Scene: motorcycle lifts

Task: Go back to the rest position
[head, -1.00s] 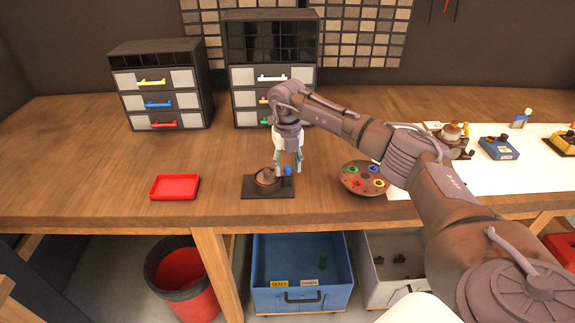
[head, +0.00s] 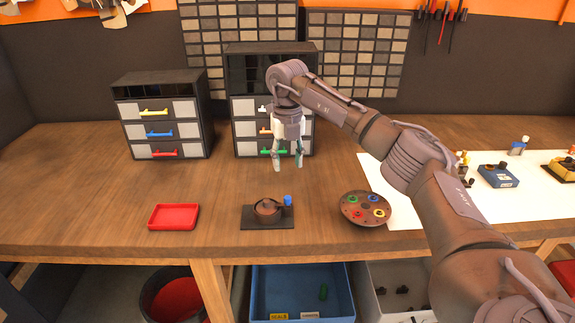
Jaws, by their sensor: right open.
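My right gripper (head: 287,164) hangs in the air above the workbench, fingers pointing down. It is open with nothing between its fingers. It is in front of the right drawer cabinet and above and behind a dark base plate (head: 254,224). On that plate sits a round brown part (head: 267,207) with a blue-tipped piece (head: 287,200) at its right. The gripper is apart from them. My right arm reaches in from the lower right. My left gripper is not in view.
A red tray (head: 173,217) lies on the bench at left. A round brown disc with coloured rings (head: 365,209) lies at right, near a white mat (head: 430,211). Two drawer cabinets, the left one (head: 161,112) and the right one (head: 234,140), stand behind. A blue bin (head: 300,290) is below.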

